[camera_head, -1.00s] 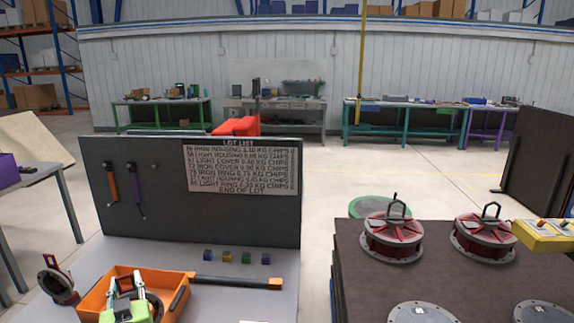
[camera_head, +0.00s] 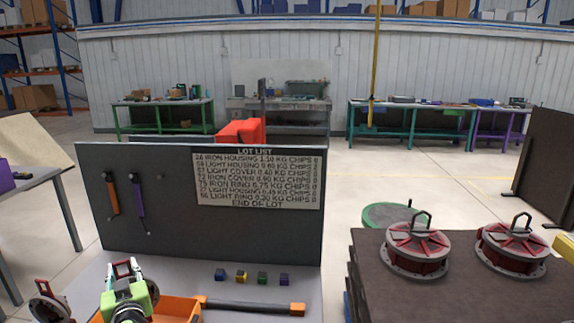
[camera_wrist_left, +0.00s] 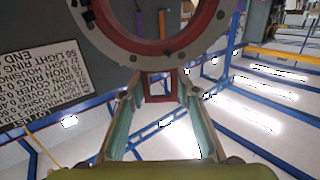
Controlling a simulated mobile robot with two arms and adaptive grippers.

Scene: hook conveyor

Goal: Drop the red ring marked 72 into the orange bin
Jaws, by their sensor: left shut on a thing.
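My left gripper (camera_head: 124,266) is at the lower left of the head view, over or in front of the orange bin (camera_head: 176,307). In the left wrist view its fingers (camera_wrist_left: 161,92) are shut on a small red bracket of a ring (camera_wrist_left: 150,45) with a grey flange and red inner rim. That view is upside down. Only part of the ring shows, and no number on it is readable. In the head view my gripper hides most of the ring. The bin is cut off by the bottom edge. My right gripper is out of view.
A dark panel with a lot list (camera_head: 257,180) stands behind the bin. Small coloured cubes (camera_head: 241,276) and an orange-ended bar (camera_head: 255,306) lie to the right. A grey-and-red ringed part (camera_head: 50,303) stands left. Red covers (camera_head: 417,250) sit on a dark table at right.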

